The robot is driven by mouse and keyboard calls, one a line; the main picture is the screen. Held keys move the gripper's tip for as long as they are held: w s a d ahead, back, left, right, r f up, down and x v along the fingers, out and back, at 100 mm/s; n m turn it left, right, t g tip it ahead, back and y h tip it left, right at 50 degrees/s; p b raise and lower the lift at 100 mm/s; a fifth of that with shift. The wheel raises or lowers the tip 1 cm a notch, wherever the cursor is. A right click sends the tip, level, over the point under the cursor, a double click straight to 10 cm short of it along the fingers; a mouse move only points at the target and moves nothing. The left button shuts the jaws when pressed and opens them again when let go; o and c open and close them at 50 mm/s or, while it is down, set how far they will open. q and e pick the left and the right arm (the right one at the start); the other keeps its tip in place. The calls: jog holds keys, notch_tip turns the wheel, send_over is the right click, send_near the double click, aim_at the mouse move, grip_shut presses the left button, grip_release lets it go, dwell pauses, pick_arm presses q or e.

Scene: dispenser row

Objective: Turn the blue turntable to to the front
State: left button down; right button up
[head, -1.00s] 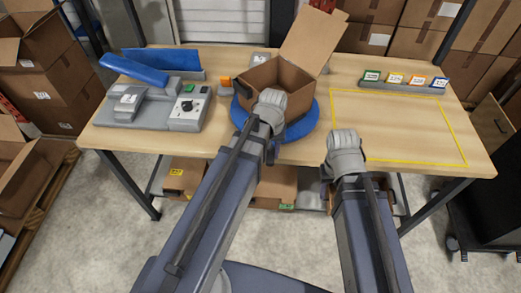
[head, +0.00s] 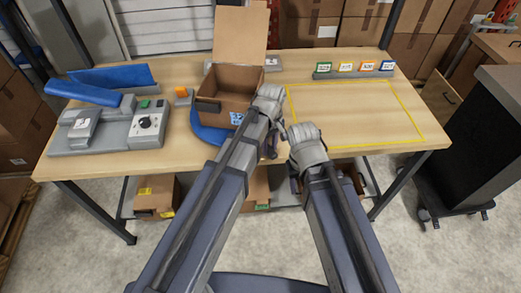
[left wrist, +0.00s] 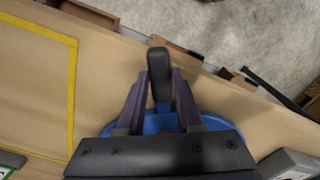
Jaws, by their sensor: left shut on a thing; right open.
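The blue turntable (head: 207,133) is on the table left of centre, mostly covered by an open cardboard box (head: 225,82) with a raised flap. A blue-and-white label (head: 237,118) shows on the box's front face. My left gripper (head: 268,150) is at the turntable's front right edge, largely hidden by my arm. In the left wrist view my left gripper (left wrist: 160,100) is shut on a dark upright handle (left wrist: 157,65) beside the blue turntable (left wrist: 215,122). My right gripper (head: 296,185) is open and empty, low at the table's front edge, partly hidden by its arm.
A grey machine with a blue lever (head: 80,91) and dial stands left. A yellow-outlined area (head: 355,115) at right is empty. A rack of coloured labels (head: 355,70) stands behind it. Boxes sit under the table.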

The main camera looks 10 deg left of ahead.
pick_arm(q)
jog(key=shift+n, duration=0.9)
jog(key=w+d, duration=0.2)
jog(key=w, duration=0.1)
jog(key=shift+d, duration=0.4)
jog(key=shift+w+d+n, duration=0.4)
jog(key=shift+w, duration=0.2)
jog(key=shift+w+d+n, duration=0.4)
jog(key=shift+w, duration=0.35)
jog(key=c, duration=0.6)
grip_release()
jog(key=shift+d, duration=0.1)
jog(key=shift+o, duration=0.2)
jog(key=shift+r, duration=0.1)
notch_tip(320, 180, up, 8)
jog(key=p, duration=0.8)
jog(key=shift+f, duration=0.2)
